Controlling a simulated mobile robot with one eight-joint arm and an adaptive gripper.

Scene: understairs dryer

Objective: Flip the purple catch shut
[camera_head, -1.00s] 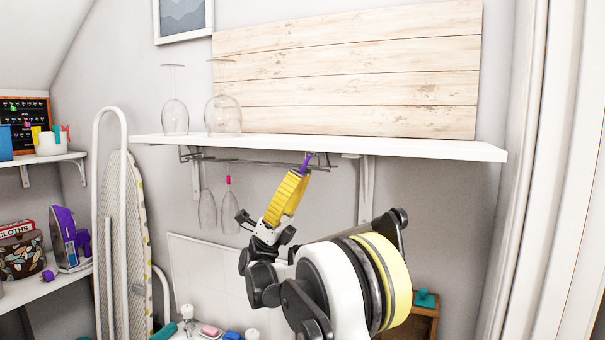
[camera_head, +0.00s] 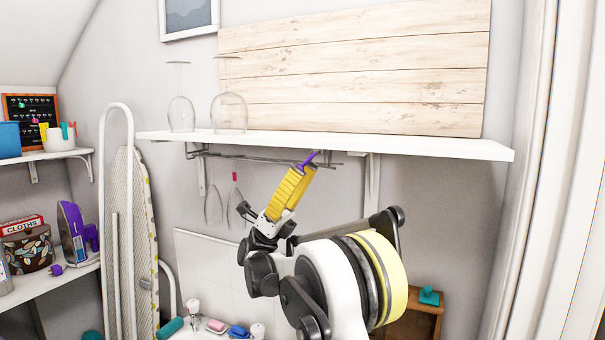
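The purple catch (camera_head: 308,159) is a small slim lever at the wire rack (camera_head: 262,159) under the white shelf. It leans up to the right, with its upper end near the shelf's underside. My gripper (camera_head: 306,169) has yellow ribbed fingers that lie close together and point up to the right. Their tips are at the catch's lower part and hide some of it. The fingers look shut, with nothing visible held between them. I cannot tell whether the tips touch the catch.
The white shelf (camera_head: 420,147) is just above my gripper, with two upturned glasses (camera_head: 229,112) at its left. Stemmed glasses (camera_head: 213,205) hang from the rack left of my gripper, one with a red piece (camera_head: 235,177). A bracket (camera_head: 372,180) stands close on the right.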

